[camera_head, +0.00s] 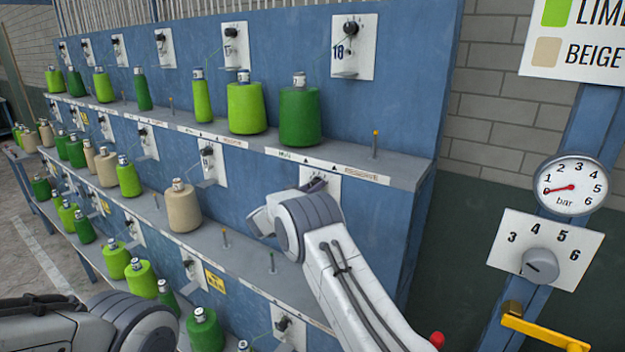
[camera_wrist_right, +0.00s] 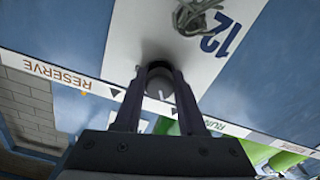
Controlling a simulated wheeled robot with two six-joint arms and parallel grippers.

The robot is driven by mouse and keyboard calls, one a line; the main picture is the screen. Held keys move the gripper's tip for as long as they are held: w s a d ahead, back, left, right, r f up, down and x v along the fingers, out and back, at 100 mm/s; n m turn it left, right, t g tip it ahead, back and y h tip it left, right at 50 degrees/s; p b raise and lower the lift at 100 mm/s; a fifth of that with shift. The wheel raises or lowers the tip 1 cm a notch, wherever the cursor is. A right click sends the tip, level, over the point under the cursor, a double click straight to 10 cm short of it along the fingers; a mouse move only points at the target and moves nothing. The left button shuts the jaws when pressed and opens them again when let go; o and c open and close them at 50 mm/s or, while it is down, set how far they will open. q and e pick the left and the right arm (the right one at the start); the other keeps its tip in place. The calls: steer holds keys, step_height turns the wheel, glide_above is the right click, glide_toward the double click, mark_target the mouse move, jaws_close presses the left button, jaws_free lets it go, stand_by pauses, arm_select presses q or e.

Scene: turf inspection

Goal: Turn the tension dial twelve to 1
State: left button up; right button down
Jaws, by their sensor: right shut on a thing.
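My right gripper (camera_wrist_right: 161,72) is shut on this dial, one finger on each side. The dial's pointer and its scale cannot be read here.
A blue rack holds several green and beige yarn cones, such as a dark green one (camera_head: 300,115) above. Other numbered dial plates, such as 18 (camera_head: 354,47), sit along it. A pressure gauge (camera_head: 571,186) and a 3-to-6 selector (camera_head: 541,265) stand at right.

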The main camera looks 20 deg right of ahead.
steer(key=n+p, duration=0.2)
steer(key=n, duration=0.2)
steer(key=shift+n, duration=0.3)
steer(key=n+p, duration=0.2)
steer(key=n, duration=0.2)
steer(key=shift+n, duration=0.4)
steer(key=shift+f, duration=0.1)
steer(key=shift+c, duration=2.4)
jaws_free()
steer(key=shift+s, duration=0.1)
steer(key=b+v, duration=0.4)
steer(key=v, duration=0.6)
steer(key=shift+s+a, duration=0.2)
